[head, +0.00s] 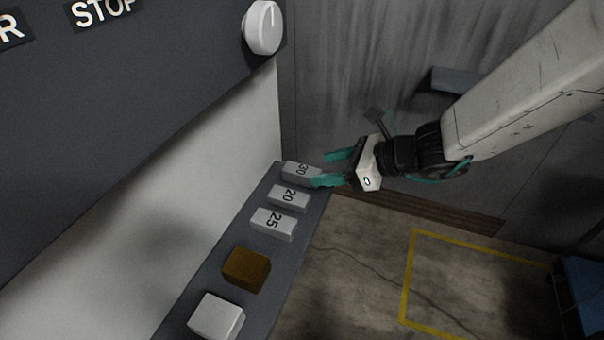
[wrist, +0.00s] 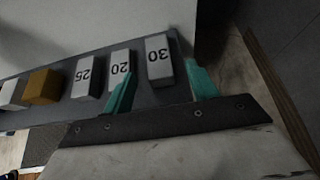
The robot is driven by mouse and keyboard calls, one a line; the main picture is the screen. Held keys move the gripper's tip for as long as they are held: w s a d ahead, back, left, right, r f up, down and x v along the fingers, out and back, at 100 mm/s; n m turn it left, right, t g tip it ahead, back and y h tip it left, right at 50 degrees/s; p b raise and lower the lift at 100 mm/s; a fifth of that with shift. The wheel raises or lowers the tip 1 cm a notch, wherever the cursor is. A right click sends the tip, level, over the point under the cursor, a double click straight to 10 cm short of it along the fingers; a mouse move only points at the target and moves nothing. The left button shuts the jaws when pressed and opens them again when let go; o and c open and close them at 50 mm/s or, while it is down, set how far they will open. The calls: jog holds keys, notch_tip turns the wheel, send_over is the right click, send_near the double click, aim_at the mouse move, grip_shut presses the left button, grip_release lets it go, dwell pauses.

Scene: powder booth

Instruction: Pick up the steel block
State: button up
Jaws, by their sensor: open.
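Several small blocks lie in a row on a grey ledge (head: 255,238). Three are light grey with black numbers: 30 (head: 296,172), 20 (head: 289,198) and 25 (head: 273,224). A brown-orange block (head: 246,269) and a plain pale block (head: 216,316) lie nearer. None is marked as steel, and I cannot tell by looks which one it is. My gripper (head: 328,169) is open and empty at the far end of the row. In the wrist view its teal fingers (wrist: 160,74) spread to either side of block 30 (wrist: 159,60); the left finger partly covers block 20 (wrist: 121,66).
A dark panel with a white knob (head: 264,28) and a STOP label (head: 100,8) stands above the ledge. A pale wall (head: 140,230) backs the ledge. The concrete floor (head: 350,270) has a yellow marked outline, with a blue object (head: 582,290) at right.

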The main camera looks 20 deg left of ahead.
aim_at(305, 170)
jog(key=x, duration=0.6)
jog(key=shift+a, duration=0.45)
grip_shut()
